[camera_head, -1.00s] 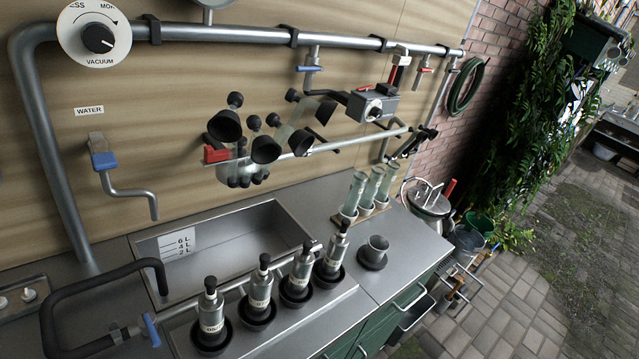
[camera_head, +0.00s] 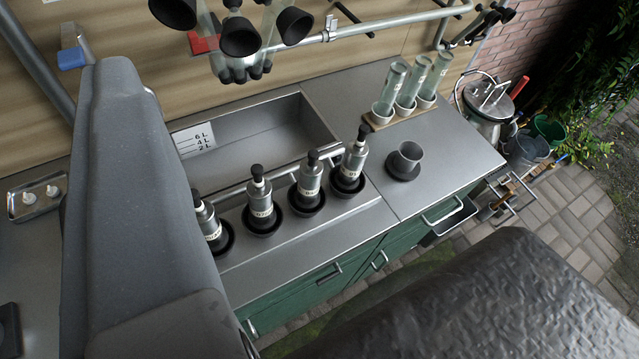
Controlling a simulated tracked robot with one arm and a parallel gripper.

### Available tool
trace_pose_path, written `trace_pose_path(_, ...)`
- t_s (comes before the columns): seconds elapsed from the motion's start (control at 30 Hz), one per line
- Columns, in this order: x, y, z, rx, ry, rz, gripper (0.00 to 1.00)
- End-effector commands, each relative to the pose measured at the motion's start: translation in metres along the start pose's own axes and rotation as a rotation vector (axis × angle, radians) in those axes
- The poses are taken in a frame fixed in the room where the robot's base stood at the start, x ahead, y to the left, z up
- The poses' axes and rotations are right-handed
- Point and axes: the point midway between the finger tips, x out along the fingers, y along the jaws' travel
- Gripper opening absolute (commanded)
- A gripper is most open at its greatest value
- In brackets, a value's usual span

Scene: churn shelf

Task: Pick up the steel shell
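A small grey metal cup (camera_head: 408,157), which looks like the steel shell, sits tilted on a round black base (camera_head: 402,170) on the steel counter, right of the sink. A large light-grey part of mine (camera_head: 135,215) fills the left side, and a large dark part of mine (camera_head: 490,305) covers the lower right. I cannot tell whether either belongs to my gripper, and no fingertips show clearly. Nothing touches the cup, and bare counter lies around it.
Several labelled steel cylinders with black knobs (camera_head: 308,185) stand in black cups along the sink's front. Three glass tubes (camera_head: 411,85) stand in a holder behind the cup. Black-ended fittings (camera_head: 240,35) hang above the sink (camera_head: 260,130). A lidded metal can (camera_head: 488,105) stands at right.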

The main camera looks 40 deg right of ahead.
Motion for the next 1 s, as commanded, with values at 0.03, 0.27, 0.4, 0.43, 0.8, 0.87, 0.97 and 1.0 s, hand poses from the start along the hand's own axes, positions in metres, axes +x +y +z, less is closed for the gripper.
trace_pose_path(0.03,0.000,0.000,0.000,0.000,0.000,0.000,0.36)
trace_pose_path(0.27,0.007,0.004,0.005,0.040,-0.013,-0.007,0.64)
trace_pose_path(0.4,0.047,0.038,0.039,0.297,-0.086,-0.042,0.64)
trace_pose_path(0.43,0.059,0.046,0.051,0.389,-0.108,-0.050,0.64)
trace_pose_path(0.8,0.173,0.171,0.240,2.020,-0.326,0.039,0.64)
trace_pose_path(0.87,0.181,0.188,0.269,2.266,-0.329,0.084,0.64)
trace_pose_path(0.97,0.186,0.209,0.308,2.613,-0.322,0.149,0.64)
trace_pose_path(1.0,0.187,0.216,0.321,2.724,-0.314,0.175,0.64)
